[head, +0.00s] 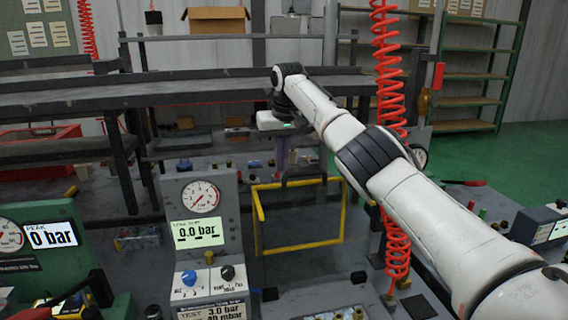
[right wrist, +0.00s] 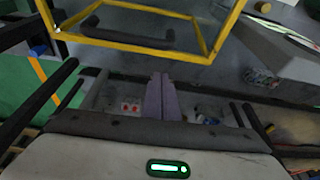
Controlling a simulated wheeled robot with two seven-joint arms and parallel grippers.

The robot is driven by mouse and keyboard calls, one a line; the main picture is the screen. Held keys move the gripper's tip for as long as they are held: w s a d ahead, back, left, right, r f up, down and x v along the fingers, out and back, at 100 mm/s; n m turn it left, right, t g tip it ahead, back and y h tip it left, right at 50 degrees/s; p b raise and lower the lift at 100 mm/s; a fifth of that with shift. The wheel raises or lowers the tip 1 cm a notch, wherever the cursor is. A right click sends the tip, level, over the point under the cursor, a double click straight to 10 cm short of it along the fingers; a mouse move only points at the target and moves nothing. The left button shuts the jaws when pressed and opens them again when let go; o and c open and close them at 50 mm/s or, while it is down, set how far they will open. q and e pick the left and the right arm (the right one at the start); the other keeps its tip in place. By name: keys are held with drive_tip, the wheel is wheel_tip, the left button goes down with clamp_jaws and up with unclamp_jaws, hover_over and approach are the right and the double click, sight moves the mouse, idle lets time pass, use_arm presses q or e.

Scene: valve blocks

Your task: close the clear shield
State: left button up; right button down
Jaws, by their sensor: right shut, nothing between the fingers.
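The clear shield (head: 300,247) has a yellow frame and stands in the middle of the head view, right of the gauge panel. It looks raised, with dark bench parts showing through it; its exact angle is hard to tell. In the right wrist view the shield's yellow frame (right wrist: 140,46) crosses the top of the picture. My right gripper (head: 282,168) is above and behind the frame's upper edge in the head view, pointing down. Its purple fingers (right wrist: 158,76) are together and empty, apparently apart from the frame. My left gripper is not seen.
A grey gauge panel (head: 203,245) with blue and black knobs stands just left of the shield. Red coiled hoses (head: 388,60) hang right of it, close to my right arm. A dark rack (head: 75,98) spans the back. Green floor is open at the right.

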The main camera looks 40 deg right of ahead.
drive_tip(key=shift+s+a+r, duration=0.1)
drive_tip(key=shift+s+a, duration=0.2)
drive_tip(key=shift+s, duration=0.25)
drive_tip(key=shift+s+a+r, duration=0.1)
drive_tip(key=shift+s+a, duration=0.15)
drive_tip(key=shift+s, duration=0.3)
drive_tip(key=shift+s+a, duration=0.35)
drive_tip(key=shift+s, duration=0.3)
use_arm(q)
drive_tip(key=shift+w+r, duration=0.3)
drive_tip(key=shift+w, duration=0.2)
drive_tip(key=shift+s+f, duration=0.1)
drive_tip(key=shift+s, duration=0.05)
